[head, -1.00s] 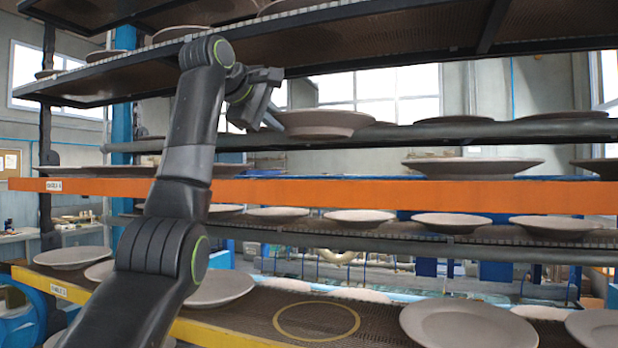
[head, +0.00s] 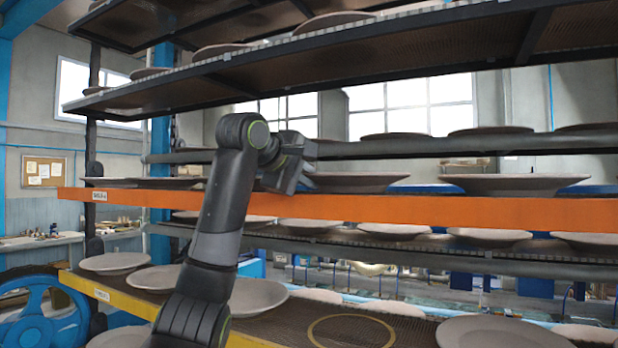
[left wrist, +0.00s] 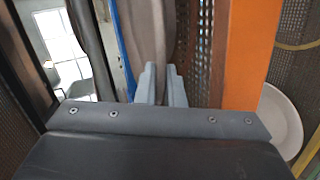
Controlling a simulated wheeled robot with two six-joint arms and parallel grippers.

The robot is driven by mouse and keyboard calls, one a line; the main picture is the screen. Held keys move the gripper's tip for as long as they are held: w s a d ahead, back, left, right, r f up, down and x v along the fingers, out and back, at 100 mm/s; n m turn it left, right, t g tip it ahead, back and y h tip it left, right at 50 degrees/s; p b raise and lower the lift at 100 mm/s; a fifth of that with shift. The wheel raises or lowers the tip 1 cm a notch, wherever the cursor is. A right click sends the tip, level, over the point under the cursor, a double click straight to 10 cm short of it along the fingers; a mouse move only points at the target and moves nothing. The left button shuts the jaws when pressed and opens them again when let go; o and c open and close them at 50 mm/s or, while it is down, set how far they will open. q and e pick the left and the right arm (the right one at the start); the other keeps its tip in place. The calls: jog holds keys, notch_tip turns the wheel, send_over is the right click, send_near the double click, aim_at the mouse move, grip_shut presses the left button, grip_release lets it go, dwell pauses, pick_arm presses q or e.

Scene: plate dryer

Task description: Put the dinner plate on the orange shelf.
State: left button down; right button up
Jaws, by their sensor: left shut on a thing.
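The dinner plate (head: 358,179) is grey-brown and shows just above the front rail of the orange shelf (head: 400,207), roughly level. My left gripper (head: 306,181) is shut on its left rim. In the left wrist view the plate (left wrist: 150,30) stands edge-on between the fingers (left wrist: 160,85), with the shelf's mesh and orange rail (left wrist: 245,60) to its right. The rail hides the plate's underside in the head view, so I cannot tell whether it touches the mesh. My right gripper is not in view.
Another plate (head: 515,183) sits to the right on the orange shelf, with more at the left (head: 140,183). A dark upper shelf (head: 400,40) with plates hangs above. The yellow-edged lower shelf (head: 290,325) holds plates and has a bare ringed spot (head: 352,331).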

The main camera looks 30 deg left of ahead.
pick_arm(q)
jog(key=shift+w+a+f, duration=0.1)
jog(key=shift+f, duration=0.05)
jog(key=c, duration=2)
grip_release()
jog(key=shift+f, duration=0.2)
jog(key=shift+o, duration=1)
jog(key=shift+r, duration=0.2)
jog(key=b+v, duration=0.6)
jog(key=v, duration=0.6)
